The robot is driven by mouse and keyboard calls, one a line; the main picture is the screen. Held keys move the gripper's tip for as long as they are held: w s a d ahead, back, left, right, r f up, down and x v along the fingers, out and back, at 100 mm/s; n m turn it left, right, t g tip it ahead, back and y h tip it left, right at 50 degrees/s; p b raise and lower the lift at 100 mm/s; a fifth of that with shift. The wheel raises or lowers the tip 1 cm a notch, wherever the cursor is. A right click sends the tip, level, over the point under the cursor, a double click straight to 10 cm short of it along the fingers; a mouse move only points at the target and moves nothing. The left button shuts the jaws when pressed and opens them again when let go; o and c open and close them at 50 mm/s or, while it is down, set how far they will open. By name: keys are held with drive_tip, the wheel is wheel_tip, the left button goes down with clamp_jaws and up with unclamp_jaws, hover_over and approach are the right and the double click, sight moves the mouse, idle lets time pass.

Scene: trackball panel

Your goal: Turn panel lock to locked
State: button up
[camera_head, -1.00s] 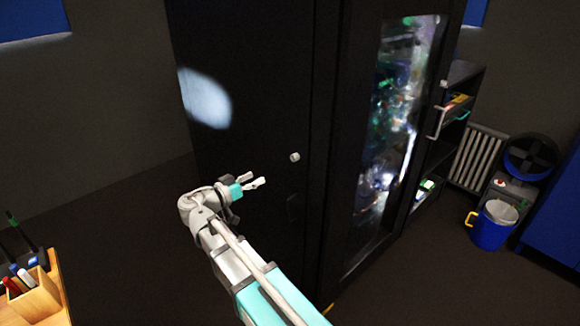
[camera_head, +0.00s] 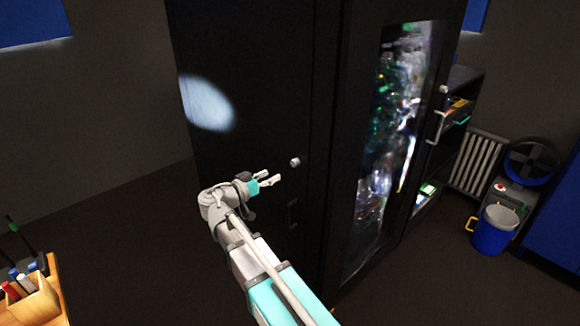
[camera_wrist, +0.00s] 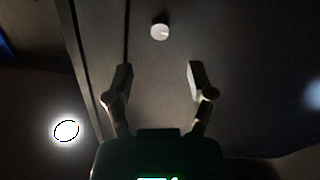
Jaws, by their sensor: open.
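The panel lock is a small round light-grey knob (camera_head: 295,162) on the black cabinet panel (camera_head: 250,80). In the wrist view the knob (camera_wrist: 160,32) lies ahead of the fingertips, roughly midway between them, with a faint mark on its face. My gripper (camera_head: 270,177) is open and empty, a little left of and below the knob in the head view. In the wrist view its two fingers (camera_wrist: 160,80) stand wide apart, not touching the knob. I cannot tell which way the lock is turned.
A dark handle (camera_head: 292,214) sits below the knob. A glass-fronted door (camera_head: 385,150) with lights behind it stands to the right. A wooden pen holder (camera_head: 36,303) is at the lower left. A blue bucket (camera_head: 492,232) stands on the floor at right.

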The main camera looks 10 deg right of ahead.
sight(292, 164)
drive_tip(key=shift+x, duration=4.15)
clamp_jaws()
